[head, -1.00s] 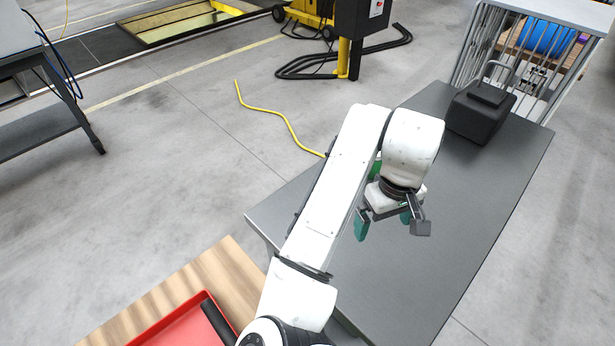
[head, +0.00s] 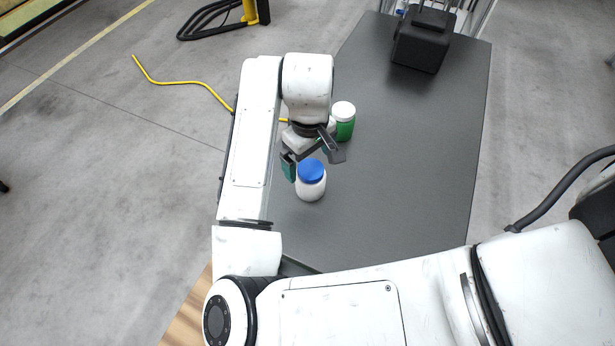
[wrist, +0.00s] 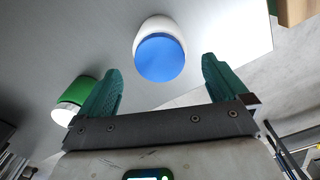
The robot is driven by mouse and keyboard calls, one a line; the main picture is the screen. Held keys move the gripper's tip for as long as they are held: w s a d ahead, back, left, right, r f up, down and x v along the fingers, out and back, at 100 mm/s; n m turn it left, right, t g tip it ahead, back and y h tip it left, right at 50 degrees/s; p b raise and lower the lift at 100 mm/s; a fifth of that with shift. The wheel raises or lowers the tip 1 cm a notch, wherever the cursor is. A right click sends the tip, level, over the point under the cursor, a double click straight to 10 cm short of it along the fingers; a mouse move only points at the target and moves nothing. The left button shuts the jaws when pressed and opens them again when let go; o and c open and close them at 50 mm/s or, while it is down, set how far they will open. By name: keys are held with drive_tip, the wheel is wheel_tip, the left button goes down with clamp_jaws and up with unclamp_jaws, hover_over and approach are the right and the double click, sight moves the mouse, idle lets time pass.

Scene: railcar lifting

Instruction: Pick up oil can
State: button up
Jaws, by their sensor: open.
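A white container with a blue lid (head: 311,187) stands upright on the dark grey table. A second container, green with a white lid (head: 345,128), stands behind it to the right. I cannot tell from labels which of them is the oil can. My gripper (head: 313,159) is open and empty, close to the blue lid. In the wrist view, the blue-lidded container (wrist: 160,52) lies ahead, between the lines of the two green fingers (wrist: 162,72), and appears apart from them. The green container (wrist: 75,97) is partly behind the left finger there.
A black block-shaped object (head: 424,40) stands at the far end of the table (head: 410,170). The table's right half is clear. A yellow cable (head: 185,83) lies on the floor to the left. My own arm links cover the table's near edge.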

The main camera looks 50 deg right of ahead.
sight(308, 192)
drive_tip(key=shift+s+f+p, duration=0.1)
drive_tip(key=shift+f+p, duration=0.2)
drive_tip(key=shift+f, duration=3.1)
drive_tip(key=shift+c, duration=0.4)
drive_tip(key=c, duration=1.2)
